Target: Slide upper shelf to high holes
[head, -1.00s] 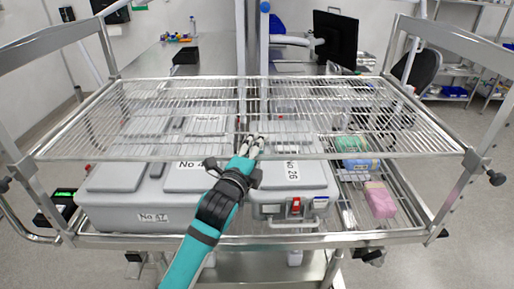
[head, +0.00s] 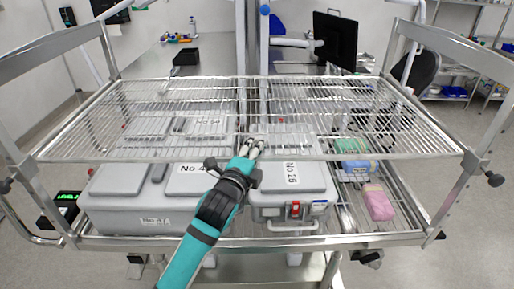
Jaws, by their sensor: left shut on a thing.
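The upper shelf (head: 330,118) is a wire rack in a metal frame, spanning the cart between its side uprights. Black knobs show at its sides, one at the right (head: 495,179) and one at the left (head: 6,186). My left gripper (head: 254,146) is at the middle of the shelf's front edge, shut on the shelf. The exact finger contact is small and hard to make out. My right gripper is not in view.
Grey cases (head: 155,222) and a grey case marked No 26 (head: 290,178) stand on the lower shelf (head: 405,238) below. A pink pack (head: 377,202) and a blue-green pack (head: 357,166) lie at its right. A monitor (head: 335,40) stands behind the cart.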

